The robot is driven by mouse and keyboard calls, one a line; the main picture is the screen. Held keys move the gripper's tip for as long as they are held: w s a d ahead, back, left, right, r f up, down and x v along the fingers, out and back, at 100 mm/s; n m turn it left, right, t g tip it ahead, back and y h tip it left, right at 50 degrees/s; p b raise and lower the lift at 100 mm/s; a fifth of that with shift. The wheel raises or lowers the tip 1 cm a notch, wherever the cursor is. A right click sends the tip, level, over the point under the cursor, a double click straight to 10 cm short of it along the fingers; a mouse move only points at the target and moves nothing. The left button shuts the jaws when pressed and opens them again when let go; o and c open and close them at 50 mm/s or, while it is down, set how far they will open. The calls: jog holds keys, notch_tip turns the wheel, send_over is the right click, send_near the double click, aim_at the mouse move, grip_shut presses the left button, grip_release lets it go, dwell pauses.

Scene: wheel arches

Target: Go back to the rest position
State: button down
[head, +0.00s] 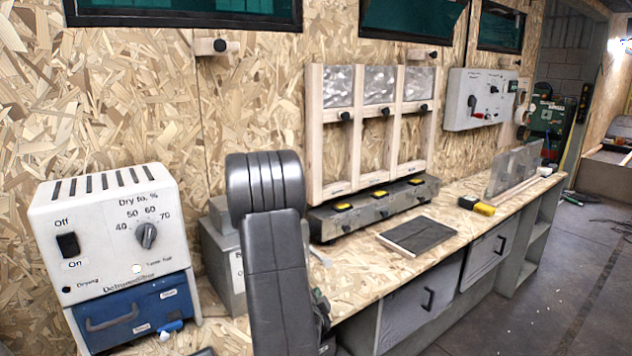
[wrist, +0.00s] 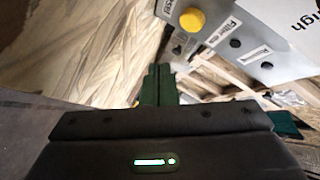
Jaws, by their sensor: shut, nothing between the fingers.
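My gripper (wrist: 159,70) shows in the wrist view, its two dark green fingers pressed together with nothing between them. Beyond the fingertips are wooden board and part of a pale grey panel (wrist: 240,35) with a yellow knob (wrist: 193,21). The fingers look apart from the panel, though the distance is hard to judge. In the head view my dark grey arm stands upright left of the middle, in front of the bench. The fingers cannot be made out there.
A wooden frame (head: 315,135) stands behind a grey button unit (head: 375,208). A dark plate (head: 418,236) and yellow-black item (head: 476,205) lie on the bench (head: 360,280). Floor (head: 560,290) at right is mostly clear.

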jog(key=shift+w+a+r+p, duration=0.3)
jog(key=shift+w+a+p, duration=0.2)
jog(key=shift+p, duration=0.75)
jog(key=shift+w+f+p, duration=0.1)
jog(key=shift+w+p, duration=0.1)
jog(key=shift+p, duration=0.25)
jog(key=shift+s+d+p, duration=0.1)
jog(key=shift+p, duration=0.7)
jog(key=p, duration=0.3)
